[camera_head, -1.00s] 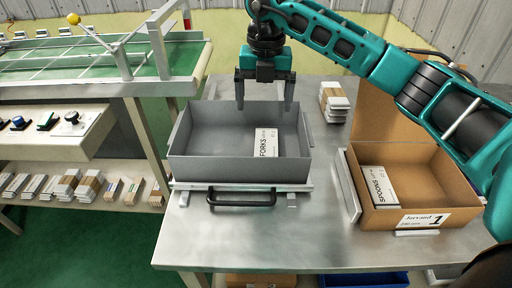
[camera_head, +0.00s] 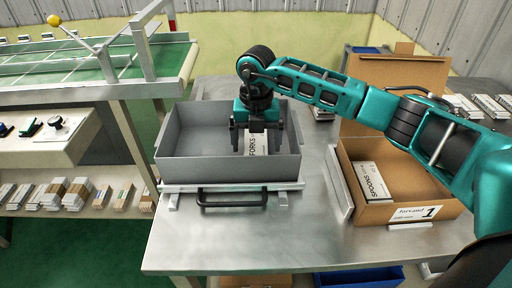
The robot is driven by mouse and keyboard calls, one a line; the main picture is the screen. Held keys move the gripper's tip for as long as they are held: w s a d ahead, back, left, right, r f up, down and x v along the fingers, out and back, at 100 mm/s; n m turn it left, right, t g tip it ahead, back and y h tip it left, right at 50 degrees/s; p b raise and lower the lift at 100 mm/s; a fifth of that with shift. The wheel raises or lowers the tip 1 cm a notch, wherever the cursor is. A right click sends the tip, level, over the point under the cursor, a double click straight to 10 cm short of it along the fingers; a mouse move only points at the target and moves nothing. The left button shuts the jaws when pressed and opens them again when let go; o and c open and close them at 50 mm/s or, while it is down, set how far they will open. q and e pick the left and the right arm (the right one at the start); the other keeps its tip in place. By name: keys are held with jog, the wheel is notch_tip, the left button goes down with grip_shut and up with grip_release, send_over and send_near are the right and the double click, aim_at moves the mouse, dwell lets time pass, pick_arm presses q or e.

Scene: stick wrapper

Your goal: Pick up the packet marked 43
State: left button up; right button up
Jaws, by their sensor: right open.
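A white packet lettered FORKS (camera_head: 252,146) lies in the grey metal tray (camera_head: 187,168). I cannot read a 43 on it. My right gripper (camera_head: 257,143) points down into the tray, over this packet. Its fingers are open, one on each side of the packet in the picture, and the packet shows between them. I cannot tell whether they touch it. A second white packet, lettered SPOONS (camera_head: 372,182), lies in the cardboard box (camera_head: 408,205) on the right. My left gripper is not in view.
The tray and box stand on a steel table (camera_head: 270,240); its front is clear. The tray has a black handle (camera_head: 232,200). More packets lie on the shelf (camera_head: 75,195) at left and behind the box (camera_head: 480,105). A green conveyor (camera_head: 80,65) runs at back left.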

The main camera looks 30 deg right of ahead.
jog(key=shift+f, duration=0.6)
jog(key=shift+c, duration=0.3)
jog(key=c, duration=1.1)
